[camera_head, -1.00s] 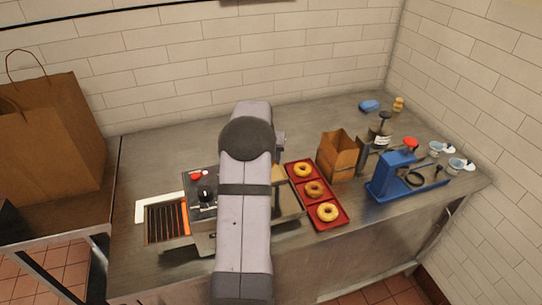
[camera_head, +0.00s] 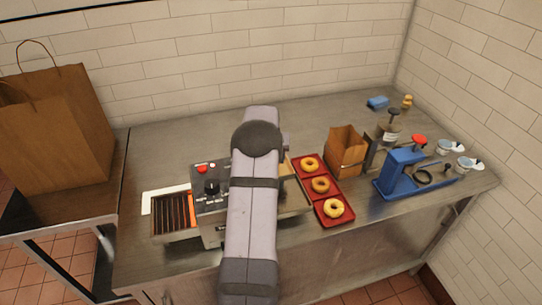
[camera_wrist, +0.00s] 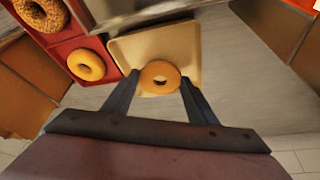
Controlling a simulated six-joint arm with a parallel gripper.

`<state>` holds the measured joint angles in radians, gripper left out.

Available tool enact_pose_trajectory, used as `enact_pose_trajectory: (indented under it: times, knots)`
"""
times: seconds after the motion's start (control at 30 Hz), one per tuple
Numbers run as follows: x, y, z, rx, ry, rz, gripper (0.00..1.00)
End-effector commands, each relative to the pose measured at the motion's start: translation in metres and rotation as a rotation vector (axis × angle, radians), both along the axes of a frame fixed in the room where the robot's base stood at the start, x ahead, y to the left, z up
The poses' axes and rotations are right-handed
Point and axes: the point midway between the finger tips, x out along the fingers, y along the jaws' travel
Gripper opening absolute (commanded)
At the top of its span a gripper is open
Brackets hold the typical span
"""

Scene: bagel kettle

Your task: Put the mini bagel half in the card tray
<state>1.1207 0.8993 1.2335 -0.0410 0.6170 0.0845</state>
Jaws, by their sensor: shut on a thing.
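The mini bagel half (camera_wrist: 149,73) is a golden ring held between the fingertips of my gripper (camera_wrist: 160,86) in the wrist view. My gripper is shut on it. The card tray (camera_wrist: 130,47) is shallow and cream-coloured, and lies behind the bagel half in that view. The bagel half overlaps the tray's near part; I cannot tell how high above it the half is. In the head view my arm hides the gripper, the bagel half and most of the area around the card tray.
A red tray (camera_head: 327,196) holds three bagels beside my arm. A paper bag (camera_head: 345,150) and a blue press (camera_head: 400,170) stand right of it. A toaster-like machine (camera_head: 210,195) is at my arm's left. The counter's back left is clear.

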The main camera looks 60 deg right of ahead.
Motion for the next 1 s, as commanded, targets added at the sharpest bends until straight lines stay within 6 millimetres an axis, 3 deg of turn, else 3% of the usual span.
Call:
enact_pose_trajectory:
  times: [0.3,0.73,0.77,0.83,1.0]
  knots:
    - [0.000,0.000,-0.027,0.001,0.000,0.000,0.28]
    - [0.000,0.000,-0.031,0.000,0.000,0.000,0.28]
    - [0.000,0.000,-0.031,0.000,0.000,0.000,0.57]
    - [0.000,0.000,-0.031,0.000,0.000,0.000,0.74]
    - [0.000,0.000,-0.031,0.000,0.000,0.000,0.74]
